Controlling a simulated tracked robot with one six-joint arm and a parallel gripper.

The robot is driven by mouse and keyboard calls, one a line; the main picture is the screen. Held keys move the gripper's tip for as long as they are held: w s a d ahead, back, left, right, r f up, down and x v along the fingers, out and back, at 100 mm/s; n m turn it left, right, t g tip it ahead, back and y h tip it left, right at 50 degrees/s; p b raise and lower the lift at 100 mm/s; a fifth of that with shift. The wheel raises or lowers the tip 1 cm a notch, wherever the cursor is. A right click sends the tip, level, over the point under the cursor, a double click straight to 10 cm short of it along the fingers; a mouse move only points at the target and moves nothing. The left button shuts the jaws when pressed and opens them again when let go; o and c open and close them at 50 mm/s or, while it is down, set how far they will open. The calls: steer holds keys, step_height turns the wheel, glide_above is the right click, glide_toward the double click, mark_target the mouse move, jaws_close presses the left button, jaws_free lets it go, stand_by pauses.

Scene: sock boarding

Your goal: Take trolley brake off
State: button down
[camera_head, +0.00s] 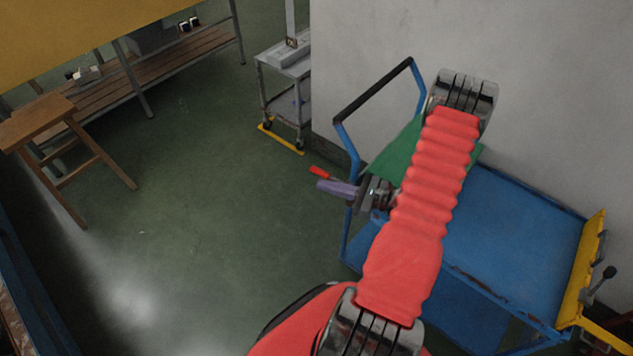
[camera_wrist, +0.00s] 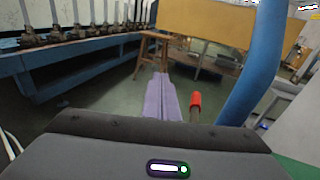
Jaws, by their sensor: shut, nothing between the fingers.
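The blue trolley (camera_head: 515,235) stands by the grey wall, with its black-gripped push handle (camera_head: 372,91) rising at its left end. Its blue handle post also shows in the wrist view (camera_wrist: 257,70). A short lever with a red tip (camera_head: 319,171) sticks out by the handle; in the wrist view its red tip (camera_wrist: 195,101) is just right of my fingers. My gripper (camera_head: 326,185) has purple fingers, which are shut together with nothing between them. The fingers (camera_wrist: 160,92) lie beside the lever; I cannot tell whether they touch it. My arm hides where the lever is fixed.
A yellow plate (camera_head: 583,270) with a black-knobbed lever (camera_head: 603,280) stands at the trolley's right end. A green sheet (camera_head: 398,150) lies behind my arm. A grey stand (camera_head: 287,85), a wooden stool (camera_head: 70,130) and a slatted bench (camera_head: 165,60) stand farther back. The green floor between is clear.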

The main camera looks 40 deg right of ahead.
steer(key=s+a+r+n+g+y, duration=0.2)
steer(key=a+r+n+g, duration=1)
steer(key=a+r+n, duration=0.65)
steer(key=s+a+r+n+t+h, duration=0.1)
steer(key=s+a+r+n+h, duration=0.3)
steer(key=r, duration=0.3)
steer(key=s+a+r+n+t+h, duration=0.1)
steer(key=s+a+r+n+h, duration=0.3)
steer(key=s+r+n+h, duration=0.2)
steer(key=shift+r+n+t, duration=0.4)
steer(key=shift+r+n, duration=0.25)
steer(key=shift+r, duration=0.05)
steer(key=shift+s, duration=0.2)
